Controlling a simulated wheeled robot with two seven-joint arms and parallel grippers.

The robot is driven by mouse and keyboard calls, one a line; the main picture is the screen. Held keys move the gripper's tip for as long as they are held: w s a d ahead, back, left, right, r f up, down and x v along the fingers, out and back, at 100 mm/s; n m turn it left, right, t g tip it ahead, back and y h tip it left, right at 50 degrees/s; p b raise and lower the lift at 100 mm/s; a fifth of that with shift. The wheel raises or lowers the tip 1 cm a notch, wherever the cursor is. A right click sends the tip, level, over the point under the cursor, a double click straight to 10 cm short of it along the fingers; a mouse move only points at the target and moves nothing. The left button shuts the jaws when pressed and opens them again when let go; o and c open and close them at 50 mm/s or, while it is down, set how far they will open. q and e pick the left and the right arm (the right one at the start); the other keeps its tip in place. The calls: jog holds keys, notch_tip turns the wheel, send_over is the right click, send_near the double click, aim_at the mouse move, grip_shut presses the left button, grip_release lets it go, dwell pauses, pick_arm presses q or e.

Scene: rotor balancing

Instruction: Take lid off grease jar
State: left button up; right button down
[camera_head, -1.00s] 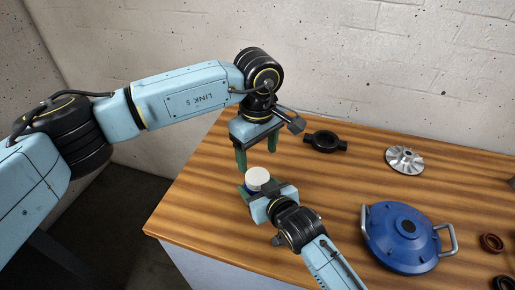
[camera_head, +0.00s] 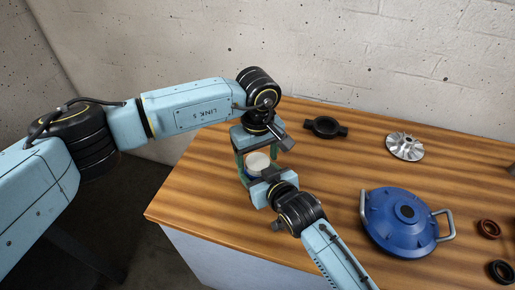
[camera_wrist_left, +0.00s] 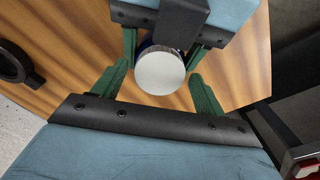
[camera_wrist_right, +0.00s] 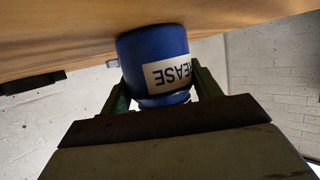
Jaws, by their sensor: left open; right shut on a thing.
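The grease jar is blue with a white "GREASE" label and stands near the left end of the table; the jar (camera_wrist_right: 150,48) fills the middle of the right wrist view. Its round white lid (camera_head: 257,161) is on top and also shows in the left wrist view (camera_wrist_left: 160,72). My right gripper (camera_wrist_right: 160,85) is shut on the jar's sides, with green fingers on both sides. My left gripper (camera_wrist_left: 158,75) is open above the jar, its green fingers on either side of the lid with gaps visible. In the head view the left fingers partly flank the lid.
A black ring with two lugs (camera_head: 325,127) and a silver impeller (camera_head: 405,146) lie at the back of the wooden table (camera_head: 300,180). A blue housing with handles (camera_head: 400,222) is at the right.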

pick_arm(q)
jog(key=shift+c, duration=0.3)
jog(key=c, duration=0.9)
jog(key=n, duration=0.5)
jog(key=shift+c, duration=0.2)
jog(key=n, duration=0.5)
jog(key=o, duration=1.1)
jog(key=shift+c, duration=0.2)
